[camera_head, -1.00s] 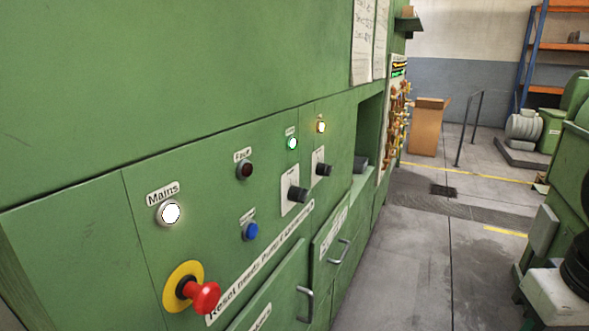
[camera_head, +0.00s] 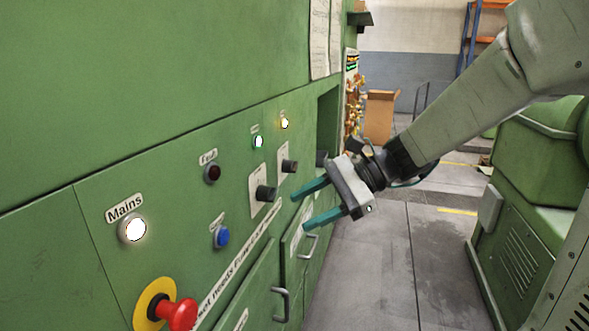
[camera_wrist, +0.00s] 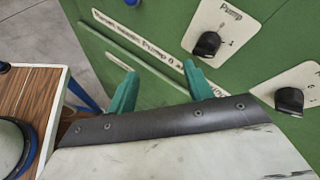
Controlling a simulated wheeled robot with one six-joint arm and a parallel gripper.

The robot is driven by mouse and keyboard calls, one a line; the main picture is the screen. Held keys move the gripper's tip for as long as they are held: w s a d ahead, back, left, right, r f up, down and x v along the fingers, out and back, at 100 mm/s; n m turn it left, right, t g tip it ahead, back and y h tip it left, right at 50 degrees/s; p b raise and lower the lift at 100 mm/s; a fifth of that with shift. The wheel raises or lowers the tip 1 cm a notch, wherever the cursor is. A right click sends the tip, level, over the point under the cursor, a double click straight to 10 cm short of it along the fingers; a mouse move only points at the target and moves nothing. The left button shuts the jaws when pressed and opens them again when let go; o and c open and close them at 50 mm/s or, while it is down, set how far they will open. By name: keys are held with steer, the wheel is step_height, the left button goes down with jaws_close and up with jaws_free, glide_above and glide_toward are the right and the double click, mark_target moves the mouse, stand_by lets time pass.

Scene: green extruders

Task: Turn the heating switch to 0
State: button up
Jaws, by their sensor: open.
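Two black rotary switches on white plates sit on the green panel. The nearer one (camera_head: 265,193) has a plate that reads "Pump" in the wrist view (camera_wrist: 207,44). The farther one (camera_head: 289,166), likely the heating switch, also shows at the right edge of the wrist view (camera_wrist: 289,100); its label is cut off there. I cannot tell which way its knob points. My gripper (camera_head: 299,213) is open and empty, its teal fingers in front of the panel, below and right of the switches. In the wrist view the fingers (camera_wrist: 160,68) are apart from both knobs.
Cabinet handles (camera_head: 308,246) stick out below. Another green machine (camera_head: 530,220) stands right, across open floor.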

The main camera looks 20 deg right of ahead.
steer(key=w+d+m+t+y, duration=0.2)
steer(key=w+d+m+t, duration=0.3)
steer(key=w, duration=0.3)
steer(key=m+t, duration=0.3)
steer(key=m, duration=0.2)
glide_toward(291, 167)
steer(key=w+f, duration=0.1)
steer(key=w, duration=0.1)
steer(key=x, duration=0.7)
steer(key=shift+a, duration=0.25)
steer(key=c, duration=1)
